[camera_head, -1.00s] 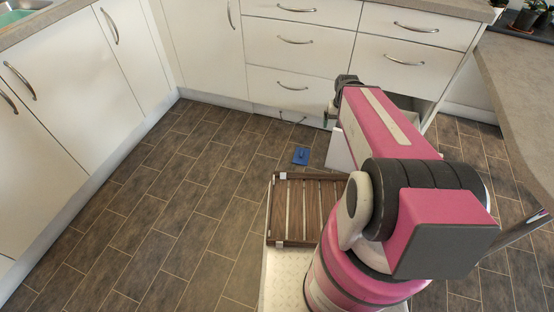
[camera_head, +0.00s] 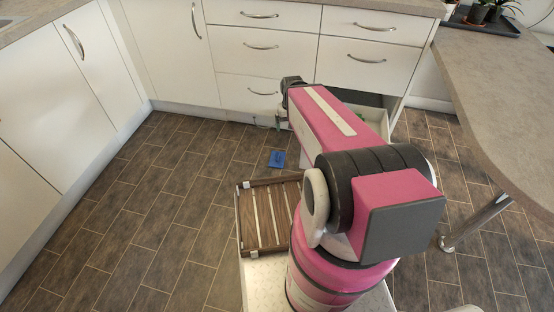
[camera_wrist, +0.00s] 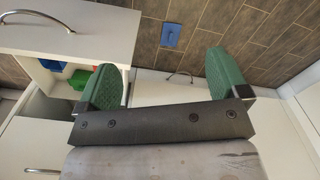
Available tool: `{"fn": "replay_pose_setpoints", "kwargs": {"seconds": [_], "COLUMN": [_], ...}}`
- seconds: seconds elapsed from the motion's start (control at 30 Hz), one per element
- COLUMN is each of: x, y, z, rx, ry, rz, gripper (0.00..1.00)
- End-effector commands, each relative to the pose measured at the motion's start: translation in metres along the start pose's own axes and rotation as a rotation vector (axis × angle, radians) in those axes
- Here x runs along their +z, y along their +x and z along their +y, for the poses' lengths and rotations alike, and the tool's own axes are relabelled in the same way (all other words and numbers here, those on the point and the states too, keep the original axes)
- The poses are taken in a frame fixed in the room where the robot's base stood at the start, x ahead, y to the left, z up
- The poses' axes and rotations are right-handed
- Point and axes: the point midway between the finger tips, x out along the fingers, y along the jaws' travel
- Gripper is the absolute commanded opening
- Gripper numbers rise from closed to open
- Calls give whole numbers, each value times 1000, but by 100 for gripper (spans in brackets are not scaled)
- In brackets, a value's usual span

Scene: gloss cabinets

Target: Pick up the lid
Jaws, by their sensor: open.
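A flat blue piece (camera_head: 277,158), which looks like the lid, lies on the floor tiles in front of the drawers. It also shows in the wrist view (camera_wrist: 171,36), top centre, with a small raised part on it. My gripper (camera_wrist: 165,72) is open, with its two green fingers wide apart and nothing between them. In the wrist view the blue piece lies beyond the gap between the fingers, apart from them. In the head view only a little green of the gripper shows in front of the lower drawers.
An open drawer (camera_wrist: 45,80) holds green, blue and red items beside my gripper. White cabinets (camera_head: 50,100) line the left and back. A slatted wooden tray (camera_head: 240,222) is close by. A counter (camera_head: 500,90) with a metal leg (camera_head: 475,222) stands right. Floor at left is clear.

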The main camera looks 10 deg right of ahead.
Motion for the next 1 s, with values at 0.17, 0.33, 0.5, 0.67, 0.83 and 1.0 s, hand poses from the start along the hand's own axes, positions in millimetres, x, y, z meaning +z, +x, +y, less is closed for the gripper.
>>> {"fn": "replay_pose_setpoints", "kwargs": {"seconds": [0.17, 0.33, 0.5, 0.67, 0.83, 1.0], "x": [-4, -49, -122, -183, -240, -280], "y": [3, 38, 110, 188, 278, 361], "z": [0, 0, 0, 0, 0, 0], "rx": [0, 0, 0, 0, 1, 1], "ry": [2, 32, 94, 157, 223, 281], "rz": [0, -4, -6, -7, -8, -8], "gripper": [60, 51, 51, 51, 51, 51]}}
